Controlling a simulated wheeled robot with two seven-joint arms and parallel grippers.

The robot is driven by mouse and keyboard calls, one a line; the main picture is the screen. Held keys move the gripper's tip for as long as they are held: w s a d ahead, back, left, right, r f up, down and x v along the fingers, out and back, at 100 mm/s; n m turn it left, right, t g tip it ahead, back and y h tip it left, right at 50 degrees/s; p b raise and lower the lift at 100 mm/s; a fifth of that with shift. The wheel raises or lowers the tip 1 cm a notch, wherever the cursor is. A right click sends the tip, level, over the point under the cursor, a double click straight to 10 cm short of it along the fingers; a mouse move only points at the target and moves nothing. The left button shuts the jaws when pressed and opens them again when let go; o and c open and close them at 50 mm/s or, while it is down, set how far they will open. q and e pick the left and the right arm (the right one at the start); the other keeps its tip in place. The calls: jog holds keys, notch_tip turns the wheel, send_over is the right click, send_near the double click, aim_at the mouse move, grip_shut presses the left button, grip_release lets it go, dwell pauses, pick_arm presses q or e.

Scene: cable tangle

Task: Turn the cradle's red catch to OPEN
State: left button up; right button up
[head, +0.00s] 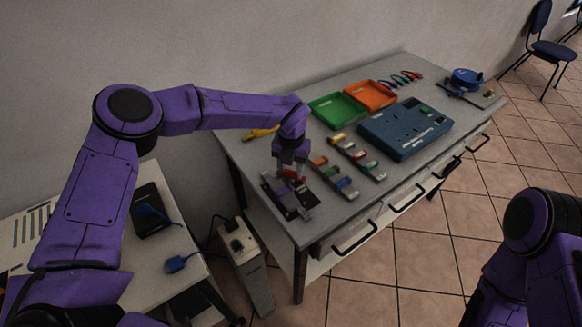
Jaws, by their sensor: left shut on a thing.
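The cradle (299,207) is a dark and grey device near the left front corner of the grey table. Its red catch (288,174) shows just under my left gripper (291,172), which points down over the cradle's back end. The left gripper is shut on the red catch, and its fingers hide part of it. The OPEN marking is too small to read, so I cannot tell the catch's exact angle. My right arm shows at the lower right edge, but its gripper is out of view.
Two racks (358,158) with coloured pieces stand right of the cradle. A blue panel box (405,128), a green tray (338,110) and an orange tray (371,95) lie behind. A yellow item (262,132) lies near the left edge. A blue reel (467,78) sits at the far end.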

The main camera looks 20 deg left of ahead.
pick_arm(q)
jog(key=m, duration=0.4)
jog(key=shift+p, duration=0.35)
jog(key=shift+m, duration=1.7)
jog(key=o, duration=1.1)
jog(key=shift+w, duration=0.1)
jog(key=shift+c, duration=0.2)
jog(key=shift+d, duration=0.1)
notch_tip(320, 180, up, 10)
jog(key=b, duration=0.1)
jog(key=shift+r+b, duration=0.2)
jog(key=shift+b, duration=0.2)
